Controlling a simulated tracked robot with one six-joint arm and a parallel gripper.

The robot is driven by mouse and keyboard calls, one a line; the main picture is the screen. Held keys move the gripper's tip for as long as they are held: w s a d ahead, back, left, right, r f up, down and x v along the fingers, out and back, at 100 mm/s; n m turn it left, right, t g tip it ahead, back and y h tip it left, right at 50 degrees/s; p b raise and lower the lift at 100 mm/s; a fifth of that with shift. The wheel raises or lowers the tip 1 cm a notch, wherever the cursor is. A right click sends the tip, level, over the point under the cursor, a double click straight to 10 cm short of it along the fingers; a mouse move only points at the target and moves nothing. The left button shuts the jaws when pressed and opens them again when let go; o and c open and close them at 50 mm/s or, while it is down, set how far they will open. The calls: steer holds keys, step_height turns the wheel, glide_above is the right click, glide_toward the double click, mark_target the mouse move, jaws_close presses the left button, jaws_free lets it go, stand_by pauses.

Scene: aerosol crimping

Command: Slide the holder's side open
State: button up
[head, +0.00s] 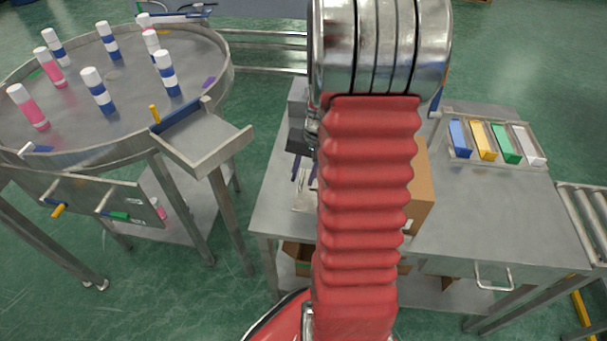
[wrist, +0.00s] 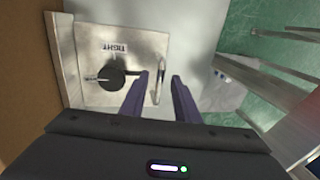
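The holder (wrist: 90,45) shows in the wrist view as a square metal plate labelled "TIGHT", with a round black knob (wrist: 112,78) on it. A thin upright metal loop (wrist: 162,66) stands at the plate's right edge. My gripper (wrist: 160,78) has two purple fingers, spread apart with the loop showing between their tips. I cannot tell whether either finger touches it. In the head view my gripper (head: 304,168) is over the bench, partly hidden by my red arm. The holder (head: 303,198) shows only in part below the fingers.
A cardboard box (head: 422,190) stands on the bench behind my arm. A tray of coloured bins (head: 497,162) is at the right. A round table (head: 115,125) with several cans is at the left, with a metal chute (head: 205,140) between it and the bench.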

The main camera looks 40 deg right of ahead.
steer(key=shift+c, duration=0.4)
jaws_close()
